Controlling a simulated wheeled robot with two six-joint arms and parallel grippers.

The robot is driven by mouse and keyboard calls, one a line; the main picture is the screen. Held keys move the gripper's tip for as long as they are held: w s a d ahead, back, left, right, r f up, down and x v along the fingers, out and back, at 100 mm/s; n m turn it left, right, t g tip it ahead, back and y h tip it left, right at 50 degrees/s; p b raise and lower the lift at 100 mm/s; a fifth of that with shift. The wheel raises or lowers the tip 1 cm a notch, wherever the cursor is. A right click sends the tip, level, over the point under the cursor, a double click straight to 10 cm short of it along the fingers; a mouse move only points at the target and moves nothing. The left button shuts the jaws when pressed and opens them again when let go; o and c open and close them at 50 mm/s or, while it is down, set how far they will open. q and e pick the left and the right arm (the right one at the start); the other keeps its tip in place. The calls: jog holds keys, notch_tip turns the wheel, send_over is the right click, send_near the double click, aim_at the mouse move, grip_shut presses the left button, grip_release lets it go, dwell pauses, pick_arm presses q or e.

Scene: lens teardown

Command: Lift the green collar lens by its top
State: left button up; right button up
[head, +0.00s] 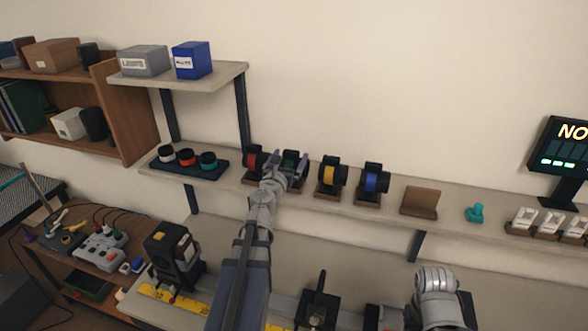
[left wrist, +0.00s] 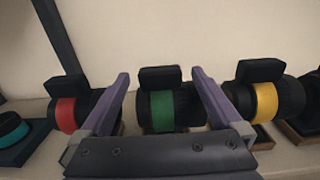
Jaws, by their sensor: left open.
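The green collar lens (left wrist: 162,112) is a black barrel with a green band and a black block on top. In the left wrist view it stands between the two purple fingers of my left gripper (left wrist: 160,92), which is open with a gap on each side. In the head view my left gripper (head: 286,163) is at the shelf and partly covers the green collar lens (head: 291,157). My right arm (head: 437,290) shows at the lower right of the head view; its fingertips cannot be made out.
The red collar lens (left wrist: 68,108) stands close on the left and the yellow collar lens (left wrist: 262,98) close on the right. A blue collar lens (head: 371,182) and an empty brown stand (head: 420,202) are farther right on the shelf. A dark tray (head: 215,172) holds caps at left.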

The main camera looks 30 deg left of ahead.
pick_arm(q)
jog(key=x, duration=0.5)
jog(key=shift+r, duration=0.25)
jog(key=shift+c, duration=0.4)
grip_shut()
dwell(0.4)
